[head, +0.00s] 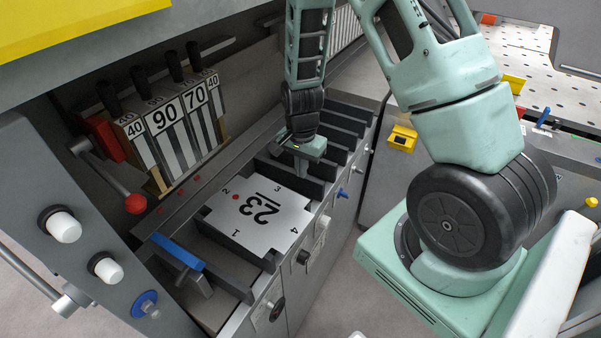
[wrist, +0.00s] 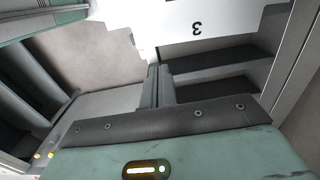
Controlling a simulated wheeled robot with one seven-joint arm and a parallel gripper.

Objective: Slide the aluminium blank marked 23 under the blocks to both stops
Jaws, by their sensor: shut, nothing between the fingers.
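The aluminium blank marked 23 (head: 285,232) lies flat on dark support bars in front of the machine, with notched corners numbered 1 to 4 and a red dot near the 2. The blocks (head: 165,120), marked 40, 90, 70 and 40, stand in a row behind it; the blank lies in front of them, apart from them. My gripper (head: 301,170) is shut and empty, pointing down just beyond the blank's far edge near corner 3. In the wrist view its fingers (wrist: 156,80) are together beside the blank (wrist: 195,22); I cannot tell whether they touch it. I cannot clearly make out the stops.
A blue bar (head: 178,251) lies at the near left of the supports. A lever with a red knob (head: 135,203) juts out by the blocks. Empty dark slots (head: 335,125) run beyond my gripper. A yellow box (head: 402,138) sits to the right.

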